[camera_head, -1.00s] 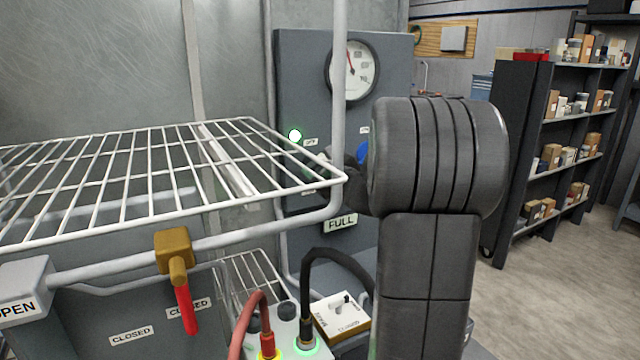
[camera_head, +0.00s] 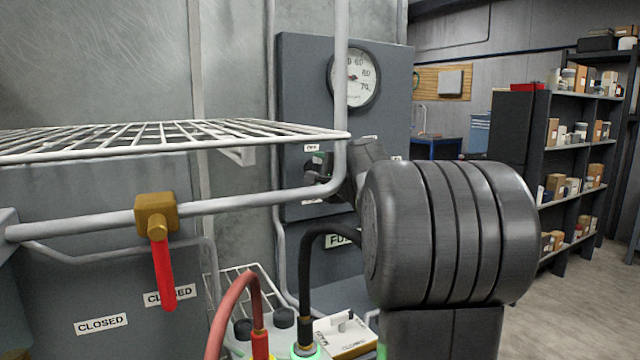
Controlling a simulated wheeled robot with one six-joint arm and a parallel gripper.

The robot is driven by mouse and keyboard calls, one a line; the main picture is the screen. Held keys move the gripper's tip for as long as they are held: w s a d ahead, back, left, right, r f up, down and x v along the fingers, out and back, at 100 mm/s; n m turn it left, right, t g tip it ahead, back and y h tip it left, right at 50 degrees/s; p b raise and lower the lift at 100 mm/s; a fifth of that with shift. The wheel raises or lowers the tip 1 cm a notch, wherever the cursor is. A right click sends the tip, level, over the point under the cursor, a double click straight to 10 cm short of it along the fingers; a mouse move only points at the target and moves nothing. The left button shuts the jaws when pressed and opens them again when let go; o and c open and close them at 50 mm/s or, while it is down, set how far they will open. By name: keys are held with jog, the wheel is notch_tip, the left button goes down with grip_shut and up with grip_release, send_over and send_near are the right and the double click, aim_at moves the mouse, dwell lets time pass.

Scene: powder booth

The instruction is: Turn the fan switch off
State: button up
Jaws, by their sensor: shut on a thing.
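The fan switch is on the grey control panel (camera_head: 298,85), behind the wire rack. My gripper (camera_head: 319,178) is at the panel's lower part, beside a small label, and is shut on what appears to be the fan switch. The fingertips are small and partly covered by the white upright tube and my own wrist, so the switch's position cannot be read. A round gauge (camera_head: 354,78) sits above on the panel.
A wire rack (camera_head: 180,136) and its white tube frame stand in front of the panel. A red-handled valve (camera_head: 163,275) hangs on the front pipe. Red (camera_head: 229,312) and black hoses (camera_head: 306,270) rise below. Shelves (camera_head: 540,150) stand at the right.

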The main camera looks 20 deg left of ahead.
jog(key=shift+f+n+b, duration=0.15)
jog(key=shift+n+b, duration=0.4)
jog(key=shift+n, duration=0.05)
jog(key=o, duration=1)
jog(key=b+v, duration=0.1)
jog(key=v, duration=1.3)
jog(key=shift+b, duration=0.3)
jog(key=shift+w+a, duration=0.1)
jog(key=shift+a, duration=0.05)
